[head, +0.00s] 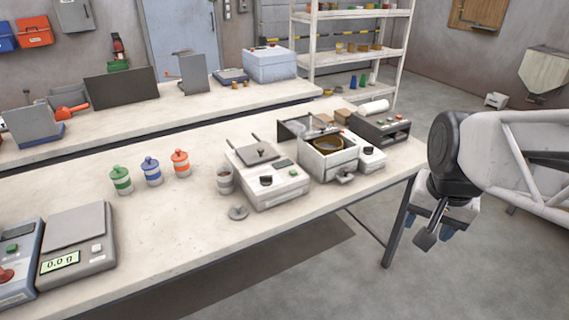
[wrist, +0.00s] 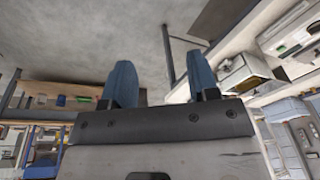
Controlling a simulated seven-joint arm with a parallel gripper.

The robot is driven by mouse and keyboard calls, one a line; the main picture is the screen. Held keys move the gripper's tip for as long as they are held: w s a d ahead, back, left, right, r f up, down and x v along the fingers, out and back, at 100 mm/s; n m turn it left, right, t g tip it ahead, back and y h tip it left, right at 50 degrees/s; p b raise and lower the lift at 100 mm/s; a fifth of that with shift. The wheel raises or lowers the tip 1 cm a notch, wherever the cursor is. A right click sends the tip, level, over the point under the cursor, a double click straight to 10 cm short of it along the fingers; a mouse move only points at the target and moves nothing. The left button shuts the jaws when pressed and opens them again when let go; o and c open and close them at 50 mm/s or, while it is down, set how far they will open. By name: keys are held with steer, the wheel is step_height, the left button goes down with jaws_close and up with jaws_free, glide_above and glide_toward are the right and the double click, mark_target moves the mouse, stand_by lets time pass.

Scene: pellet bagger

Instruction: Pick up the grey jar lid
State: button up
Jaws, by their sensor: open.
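The grey jar lid (head: 238,212) is a small round disc with a knob. It lies on the near bench in the head view, close to the front edge, left of and in front of a white machine. An open jar (head: 226,181) with dark contents stands just behind it. My gripper (head: 428,230) is off the bench's right end, over the floor and far from the lid. In the wrist view its blue fingers (wrist: 160,80) are apart with nothing between them. I cannot make out the lid there.
The white machine (head: 266,180) stands right beside the lid. Green (head: 121,181), blue (head: 152,172) and orange (head: 181,164) lidded jars stand to the left. A scale (head: 78,246) is at the front left. The bench (head: 160,235) is clear between scale and lid.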

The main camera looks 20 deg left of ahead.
steer(key=w+a+f+m, duration=0.1)
steer(key=w+a+m, duration=0.1)
steer(key=w+a, duration=0.7)
steer(key=m+g, duration=0.2)
steer(key=m, duration=0.5)
glide_above(237, 206)
steer(key=d, duration=0.1)
step_height(237, 206, down, 17)
steer(key=shift+w+f, duration=0.15)
steer(key=shift+a+f, duration=0.35)
steer(key=shift+a, duration=0.15)
steer(key=shift+f, duration=1.3)
